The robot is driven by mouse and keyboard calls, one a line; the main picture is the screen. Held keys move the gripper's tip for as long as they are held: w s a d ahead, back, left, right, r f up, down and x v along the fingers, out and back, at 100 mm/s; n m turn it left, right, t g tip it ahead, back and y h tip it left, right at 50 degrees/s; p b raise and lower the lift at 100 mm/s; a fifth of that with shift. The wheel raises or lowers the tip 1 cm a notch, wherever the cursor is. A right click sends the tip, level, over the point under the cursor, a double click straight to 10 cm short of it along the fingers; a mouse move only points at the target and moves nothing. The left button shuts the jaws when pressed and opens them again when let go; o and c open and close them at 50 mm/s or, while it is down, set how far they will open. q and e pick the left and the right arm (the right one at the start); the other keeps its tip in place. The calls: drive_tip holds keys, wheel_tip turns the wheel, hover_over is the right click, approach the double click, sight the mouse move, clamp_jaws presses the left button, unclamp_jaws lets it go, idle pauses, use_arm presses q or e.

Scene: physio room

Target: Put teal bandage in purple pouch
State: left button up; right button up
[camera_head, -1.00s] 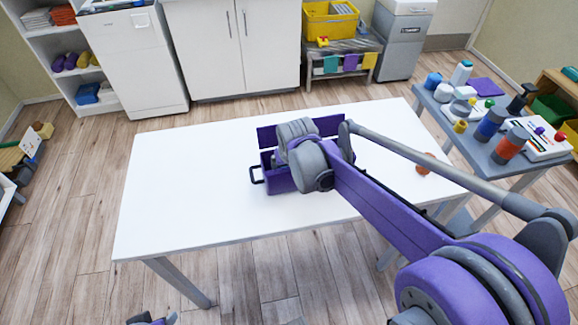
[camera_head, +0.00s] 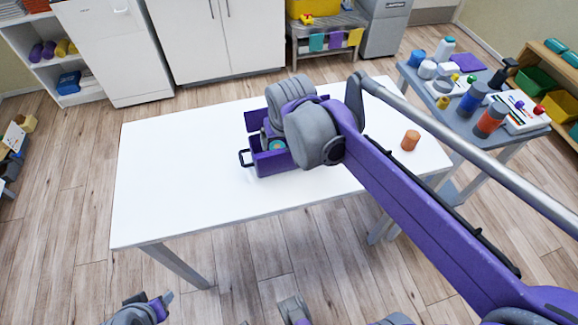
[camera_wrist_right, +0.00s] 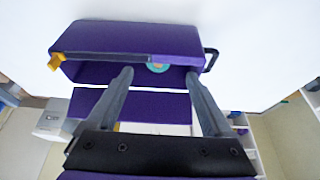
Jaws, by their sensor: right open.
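The purple pouch (camera_head: 272,164) stands open on the white table, its lid raised at the back and a dark handle on its left side. The teal bandage (camera_head: 277,146) shows as a small round end inside the pouch; it also shows in the right wrist view (camera_wrist_right: 158,67). My right gripper (camera_wrist_right: 160,75) is open, its two fingers apart at the pouch opening on either side of the bandage, with no visible grip on it. In the head view my right wrist hides the pouch's right part. A part of my left arm (camera_head: 142,311) shows at the bottom edge; its jaws are unclear.
An orange-brown roll (camera_head: 410,140) stands on the white table (camera_head: 170,190) to the right of the pouch. The table's left half is clear. A grey side table (camera_head: 440,125) at the right holds bottles and jars. Shelves and cabinets line the back.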

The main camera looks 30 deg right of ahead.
drive_tip(key=s+a+f+n, duration=0.1)
drive_tip(key=s+a+f, duration=0.1)
drive_tip(key=s+f, duration=0.3)
drive_tip(key=s+a+f+n+y, duration=0.1)
drive_tip(key=s+f, duration=0.5)
drive_tip(key=s, duration=0.7)
drive_tip(key=shift+s+a+n+t, duration=0.15)
drive_tip(key=shift+a+n+t, duration=0.15)
drive_tip(key=shift+a, duration=0.4)
drive_tip(key=shift+c, duration=0.2)
